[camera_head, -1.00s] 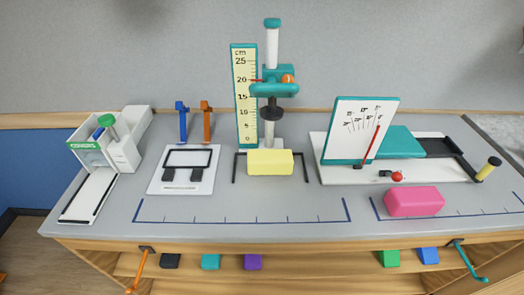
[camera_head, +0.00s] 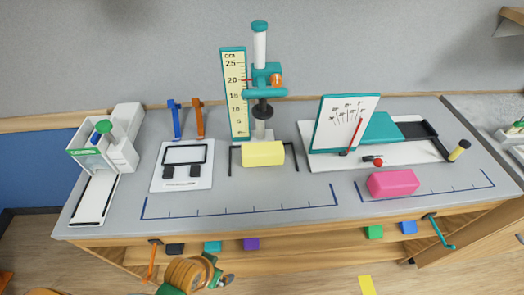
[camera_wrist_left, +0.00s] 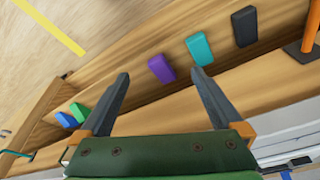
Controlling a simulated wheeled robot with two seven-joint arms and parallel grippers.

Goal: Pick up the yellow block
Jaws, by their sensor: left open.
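The yellow block (camera_head: 263,153) lies on the grey table top in the head view, in front of the tall stand with the cm scale and inside a dark bracket outline. My left gripper (camera_wrist_left: 158,78) is open and empty in the left wrist view, its two dark fingers spread near the wooden table front and the shelf with coloured blocks. The yellow block does not show in the left wrist view. Part of my left arm shows at the bottom edge of the head view, below the table front and well away from the block. My right gripper is not in view.
The cm-scale stand (camera_head: 233,95) rises behind the block. A white pad (camera_head: 183,180) lies left of it, a tilted dial board (camera_head: 342,115) stands right, and a pink block (camera_head: 393,183) lies front right. The table strip before the block is mostly clear. An orange handle (camera_head: 151,262) juts from the front.

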